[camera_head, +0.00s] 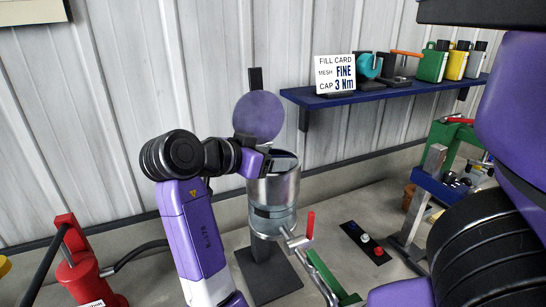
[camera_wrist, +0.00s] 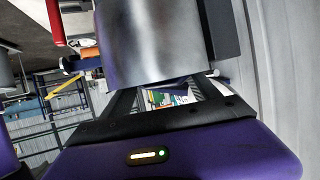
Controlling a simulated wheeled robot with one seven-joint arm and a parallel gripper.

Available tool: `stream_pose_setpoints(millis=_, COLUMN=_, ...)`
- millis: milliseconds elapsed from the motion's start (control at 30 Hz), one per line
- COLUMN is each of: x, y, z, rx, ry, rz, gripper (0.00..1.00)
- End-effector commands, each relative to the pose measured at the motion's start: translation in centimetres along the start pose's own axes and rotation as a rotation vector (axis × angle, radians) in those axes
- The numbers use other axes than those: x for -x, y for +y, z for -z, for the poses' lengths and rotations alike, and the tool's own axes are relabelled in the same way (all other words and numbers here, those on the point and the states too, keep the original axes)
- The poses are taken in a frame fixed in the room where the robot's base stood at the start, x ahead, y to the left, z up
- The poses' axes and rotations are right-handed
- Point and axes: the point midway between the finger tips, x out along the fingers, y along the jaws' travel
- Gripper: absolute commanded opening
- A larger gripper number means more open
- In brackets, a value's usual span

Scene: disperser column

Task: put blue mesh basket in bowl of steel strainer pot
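The steel cylindrical vessel (camera_head: 272,203), which I take to be the strainer pot, stands upright on a dark base plate. It fills the upper middle of the wrist view (camera_wrist: 150,40); the inside of its bowl is hidden. My gripper (camera_head: 283,160) is at the pot's upper rim. In the wrist view its two fingers (camera_wrist: 165,95) are apart with a gap between them, their tips partly hidden behind the steel wall; contact is unclear. I cannot clearly identify a blue mesh basket. A teal round item (camera_head: 369,65) sits in a dark holder on the shelf.
The blue wall shelf (camera_head: 350,97) carries a fill card (camera_head: 335,74), an orange-handled tool (camera_head: 405,53) and several coloured canisters (camera_head: 433,64). A dark button panel (camera_head: 364,243) and a green-and-blue frame (camera_head: 440,165) stand right.

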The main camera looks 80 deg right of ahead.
Motion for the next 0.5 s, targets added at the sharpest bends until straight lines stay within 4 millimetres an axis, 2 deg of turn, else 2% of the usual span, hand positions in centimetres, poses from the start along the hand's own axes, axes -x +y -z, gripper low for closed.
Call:
stream_pose_setpoints(millis=133, x=0.2, y=-0.1, z=0.4, rx=0.0, ry=0.0, rz=0.002, gripper=0.73)
stream_pose_setpoints(millis=267, x=0.7, y=-0.1, z=1.6, rx=-0.001, ry=0.0, rz=0.002, gripper=0.73)
stream_pose_setpoints(millis=333, x=1.8, y=-0.2, z=0.9, rx=-0.001, ry=0.001, rz=0.008, gripper=0.73)
stream_pose_setpoints(millis=500, x=5.5, y=-0.1, z=0.8, rx=-0.002, ry=-0.001, rz=0.007, gripper=0.73)
